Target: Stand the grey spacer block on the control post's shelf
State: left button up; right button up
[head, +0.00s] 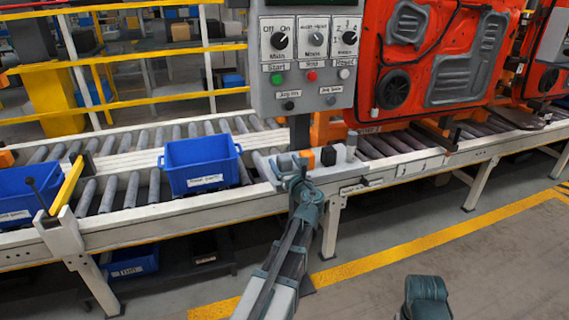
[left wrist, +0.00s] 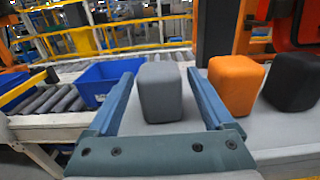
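The grey spacer block (left wrist: 162,92) stands upright on a pale grey ledge (left wrist: 285,128) in the left wrist view. My left gripper (left wrist: 161,76) is open, with one blue finger on each side of the block and a gap showing on both sides. In the head view my left gripper (head: 298,178) is at the ledge below the control post (head: 305,62), and it mostly hides the grey block. An orange block (left wrist: 236,85) and a black block (left wrist: 292,88) stand to the right of the grey one.
A blue bin (head: 200,166) sits on the roller conveyor left of the ledge. The orange block (head: 307,159) and black block (head: 328,156) stand close to the right of my left gripper. A red door panel (head: 437,55) hangs to the right.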

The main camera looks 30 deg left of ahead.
pick_arm(q)
jog(key=shift+s+d+r, duration=0.1)
jog(key=shift+r, duration=0.1)
jog(key=v, duration=1.1)
jog(key=shift+s+d, duration=0.25)
jog(key=s+d+f+n+g+h, duration=0.3)
jog(key=d+f+n, duration=0.2)
jog(key=f+n, duration=0.2)
jog(key=s+d+f+n+g+h, duration=0.2)
jog(key=s+d+f+n+g, duration=0.1)
jog(key=s+d+f+n, duration=0.25)
jog(key=s+d+f+n+g+h, duration=0.3)
jog(key=s+d+f+n, duration=0.1)
jog(key=d, duration=0.5)
jog(key=s+d+f+n+g+h, duration=0.2)
jog(key=s+d+f+n+h, duration=0.2)
jog(key=s+d, duration=0.3)
jog(key=shift+s+d+f+n+g+h, duration=0.3)
jog(key=shift+d+f+n+g, duration=0.1)
jog(key=shift+d+f+n, duration=0.45)
